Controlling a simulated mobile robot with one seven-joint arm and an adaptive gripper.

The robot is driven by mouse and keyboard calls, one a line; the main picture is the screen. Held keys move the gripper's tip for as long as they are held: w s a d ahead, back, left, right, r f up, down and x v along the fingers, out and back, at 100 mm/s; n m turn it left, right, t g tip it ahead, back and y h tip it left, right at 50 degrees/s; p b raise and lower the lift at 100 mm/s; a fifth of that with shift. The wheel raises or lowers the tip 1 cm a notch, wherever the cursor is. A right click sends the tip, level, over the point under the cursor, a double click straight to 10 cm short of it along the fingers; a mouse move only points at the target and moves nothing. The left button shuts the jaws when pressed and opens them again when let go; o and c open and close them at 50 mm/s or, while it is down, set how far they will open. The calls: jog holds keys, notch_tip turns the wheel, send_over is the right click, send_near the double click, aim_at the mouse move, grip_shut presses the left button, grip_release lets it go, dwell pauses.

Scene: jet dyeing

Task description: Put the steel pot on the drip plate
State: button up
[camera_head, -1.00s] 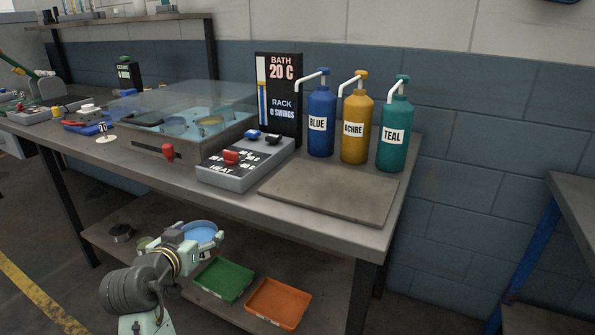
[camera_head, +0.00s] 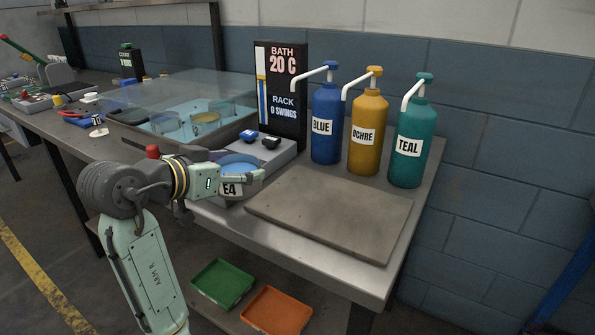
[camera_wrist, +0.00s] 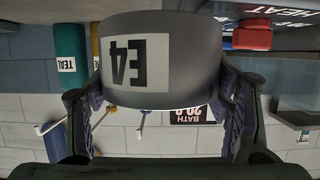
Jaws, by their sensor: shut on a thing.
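The steel pot (camera_head: 238,167) has a white E4 label and blue inside. It is in my gripper (camera_head: 246,178), at the front edge of the bench and left of the drip plate. In the wrist view the pot's grey wall (camera_wrist: 190,60) fills the middle, with the fingers of my gripper (camera_wrist: 160,98) pressed on both sides. The drip plate (camera_head: 330,212) is a flat grey-brown slab on the right of the bench, with nothing on it. The pot's underside is hidden in the head view.
Blue (camera_head: 325,125), ochre (camera_head: 367,135) and teal (camera_head: 406,150) pump bottles stand behind the plate. A control box (camera_head: 285,153) and bath display (camera_head: 281,95) stand behind the pot. The clear-lidded bath (camera_head: 160,95) is left. Green (camera_head: 222,283) and orange (camera_head: 276,311) trays lie below.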

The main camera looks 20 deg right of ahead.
jog(key=w+d+p, duration=0.1)
jog(key=d, duration=0.3)
jog(key=w+d+p, duration=0.1)
jog(key=w+d, duration=0.1)
jog(key=d, duration=0.2)
jog(key=w+d+f+p, duration=0.1)
jog(key=w+d, duration=0.1)
jog(key=d, duration=0.3)
jog(key=shift+w, duration=0.1)
jog(key=shift+d+f+p, duration=0.15)
jog(key=shift+f+p, duration=0.3)
jog(key=shift+f, duration=0.5)
jog(key=shift+d+f+p, duration=0.15)
jog(key=shift+f+p, duration=0.25)
jog(key=shift+f, duration=0.5)
jog(key=shift+w+f, duration=0.1)
jog(key=o, duration=1.6)
jog(key=shift+f, duration=0.1)
jog(key=shift+r, duration=0.2)
jog(key=b+v, duration=0.2)
jog(key=v, duration=1)
jog(key=shift+b, duration=0.3)
